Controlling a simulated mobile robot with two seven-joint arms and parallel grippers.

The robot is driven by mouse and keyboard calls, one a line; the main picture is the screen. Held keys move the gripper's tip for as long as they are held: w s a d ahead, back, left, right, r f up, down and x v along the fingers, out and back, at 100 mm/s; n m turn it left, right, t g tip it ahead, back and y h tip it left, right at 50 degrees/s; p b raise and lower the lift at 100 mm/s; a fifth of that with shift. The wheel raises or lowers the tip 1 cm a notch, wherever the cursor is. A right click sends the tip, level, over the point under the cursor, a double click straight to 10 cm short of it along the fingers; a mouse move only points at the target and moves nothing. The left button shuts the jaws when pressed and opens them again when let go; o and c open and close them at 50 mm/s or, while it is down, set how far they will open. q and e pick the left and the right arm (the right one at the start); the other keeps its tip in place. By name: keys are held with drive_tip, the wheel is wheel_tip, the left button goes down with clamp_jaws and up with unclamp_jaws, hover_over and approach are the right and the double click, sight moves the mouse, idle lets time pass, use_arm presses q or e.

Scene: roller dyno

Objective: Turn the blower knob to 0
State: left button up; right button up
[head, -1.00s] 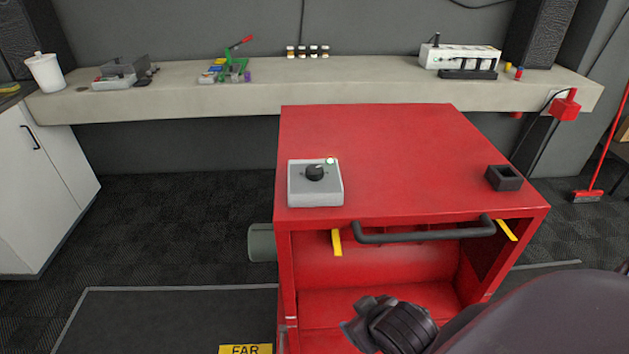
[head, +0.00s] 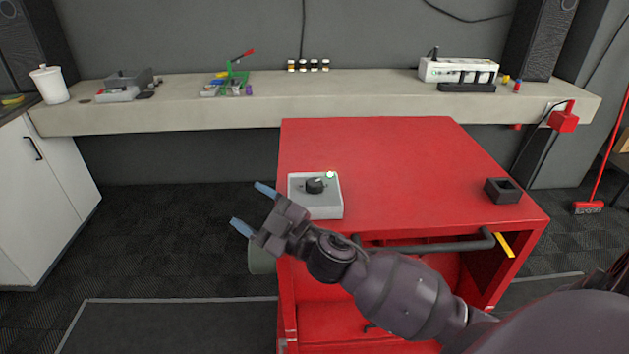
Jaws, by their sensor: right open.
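The blower knob (head: 315,186) is a black dial on top of a light grey control box (head: 322,208). A small pale green light (head: 330,175) sits at the box's back right corner. The box stands at the front left of the red cabinet's top (head: 400,165). My right gripper (head: 253,208) is open and empty, with two blue-tipped fingers apart. It is left of the control box in the picture, pointing left, and not touching the knob. The knob's markings are too small to read. My left gripper is not in view.
A black handle bar (head: 430,244) runs along the cabinet's front edge. A small black open box (head: 502,190) sits at the top's right side. The long shelf (head: 380,105) behind carries several small items. The middle of the red top is clear.

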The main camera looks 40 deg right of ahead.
drive_tip(key=w+a+r+n+g+y, duration=0.1)
drive_tip(key=w+a+n+g+y, duration=0.1)
drive_tip(key=a+n+g+y, duration=0.55)
drive_tip(key=n+g+h, duration=0.7)
drive_tip(key=g+h, duration=0.4)
drive_tip(key=h, duration=0.2)
hover_over(314, 181)
drive_tip(key=a, duration=0.7)
drive_tip(key=shift+s+a+f+t, duration=0.1)
drive_tip(key=shift+s+f+t, duration=0.1)
drive_tip(key=shift+f+t, duration=0.1)
drive_tip(key=d+r+m+h, duration=0.2)
drive_tip(key=d+r+h, duration=0.2)
drive_tip(key=d, duration=0.3)
drive_tip(key=shift+g, duration=0.45)
drive_tip(key=f, duration=1.1)
drive_tip(key=shift+w+d, duration=0.15)
drive_tip(key=shift+w, duration=0.05)
drive_tip(key=shift+r, duration=0.1)
drive_tip(key=c, duration=0.9)
